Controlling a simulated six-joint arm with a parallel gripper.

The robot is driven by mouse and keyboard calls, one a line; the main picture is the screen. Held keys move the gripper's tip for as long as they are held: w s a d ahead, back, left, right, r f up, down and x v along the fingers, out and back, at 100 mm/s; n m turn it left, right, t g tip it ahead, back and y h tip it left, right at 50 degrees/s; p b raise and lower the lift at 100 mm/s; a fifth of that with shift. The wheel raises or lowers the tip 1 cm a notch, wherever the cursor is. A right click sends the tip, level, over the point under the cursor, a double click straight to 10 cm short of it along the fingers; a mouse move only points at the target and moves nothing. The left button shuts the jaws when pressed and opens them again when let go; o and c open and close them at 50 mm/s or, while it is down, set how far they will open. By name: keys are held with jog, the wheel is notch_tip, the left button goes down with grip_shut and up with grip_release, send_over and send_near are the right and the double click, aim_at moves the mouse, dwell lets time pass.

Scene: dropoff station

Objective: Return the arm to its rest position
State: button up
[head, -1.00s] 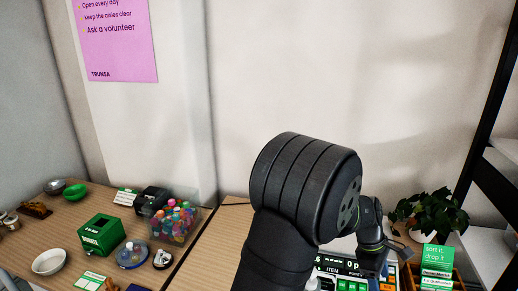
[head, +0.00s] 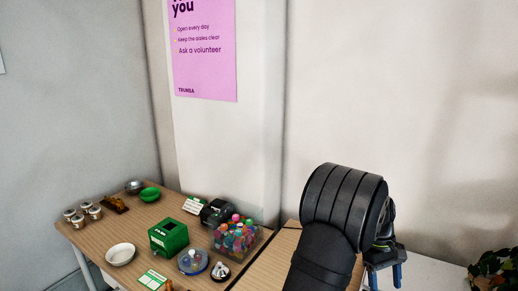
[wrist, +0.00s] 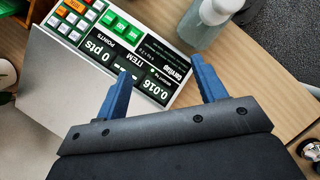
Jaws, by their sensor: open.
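My arm rises at the lower right of the head view, with its black rounded joint uppermost. My gripper (head: 385,275) shows past that joint, with blue fingers hanging down. In the wrist view my gripper (wrist: 161,67) has its two blue fingers spread apart with nothing held between them. Behind them is a scale panel with a display (wrist: 150,70) reading 0.016 and 0 pts. What lies below the fingers is cut off in the head view.
A grey-green bottle (wrist: 208,20) stands beside the scale panel. The wooden table at left holds a green box (head: 168,237), a white bowl (head: 120,254), a clear bin of colourful bottles (head: 236,236) and several jars. A plant (head: 492,268) is at lower right.

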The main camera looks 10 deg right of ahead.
jog(key=w+a+f, duration=0.3)
jog(key=w+a, duration=0.3)
jog(key=w, duration=0.1)
jog(key=shift+a, duration=0.25)
